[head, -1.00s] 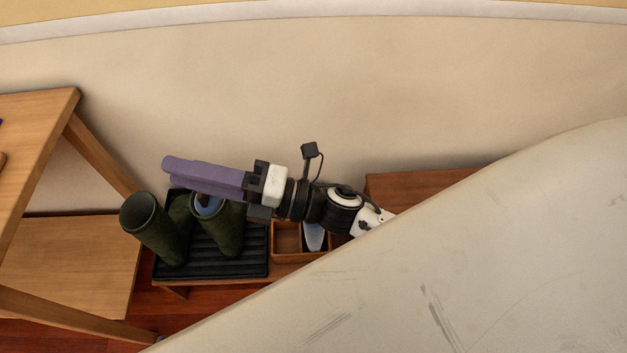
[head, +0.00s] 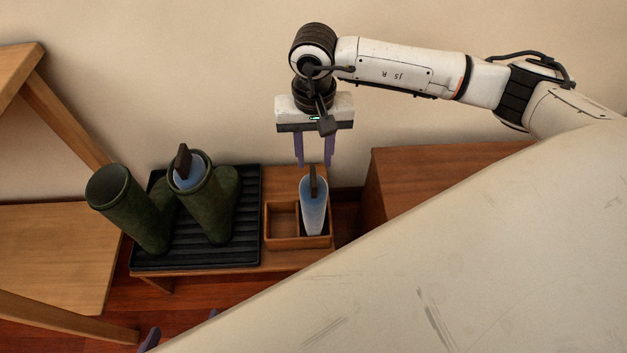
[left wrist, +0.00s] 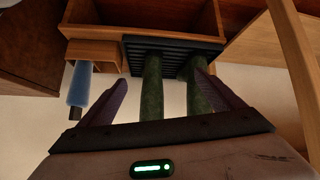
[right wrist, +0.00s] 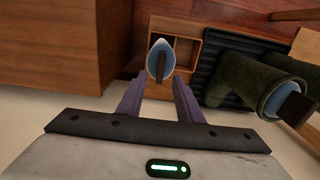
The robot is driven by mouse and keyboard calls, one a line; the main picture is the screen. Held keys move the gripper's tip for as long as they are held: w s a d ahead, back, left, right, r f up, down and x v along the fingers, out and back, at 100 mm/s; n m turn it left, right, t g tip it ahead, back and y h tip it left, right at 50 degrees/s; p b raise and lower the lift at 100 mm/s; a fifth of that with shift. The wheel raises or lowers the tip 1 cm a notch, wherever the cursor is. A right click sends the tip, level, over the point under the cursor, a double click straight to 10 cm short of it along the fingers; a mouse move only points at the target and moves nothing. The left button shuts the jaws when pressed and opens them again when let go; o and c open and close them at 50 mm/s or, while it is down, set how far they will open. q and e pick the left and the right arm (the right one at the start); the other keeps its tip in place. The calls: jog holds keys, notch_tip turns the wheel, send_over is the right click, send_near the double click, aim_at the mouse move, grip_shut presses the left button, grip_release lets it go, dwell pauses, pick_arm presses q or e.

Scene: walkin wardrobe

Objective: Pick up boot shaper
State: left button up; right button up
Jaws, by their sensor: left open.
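A pale blue boot shaper (head: 313,208) with a dark handle stands in the right compartment of a small wooden box (head: 283,243). It also shows in the right wrist view (right wrist: 151,62) and the left wrist view (left wrist: 78,88). A second boot shaper (head: 185,172) sits inside the right green boot (head: 218,210). The left green boot (head: 130,210) looks empty. My right gripper (head: 314,150) is open and empty, pointing down just above and behind the boxed shaper's handle. My left gripper (head: 182,326) shows only purple fingertips at the bottom edge; it is open and empty, facing the boots in its wrist view.
The boots stand on a black ribbed tray (head: 200,262) on a low wooden bench, beside the box. A wooden cabinet (head: 420,180) stands right of the bench, a wooden shelf unit (head: 50,250) left. A large pale surface (head: 450,270) covers the lower right. The box's left compartment is empty.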

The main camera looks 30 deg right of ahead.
aim_at(313, 175)
notch_tip(313, 175, down, 8)
jog(key=shift+w+f+b, duration=0.1)
jog(key=shift+f+b, duration=0.05)
jog(key=shift+b, duration=0.45)
grip_shut()
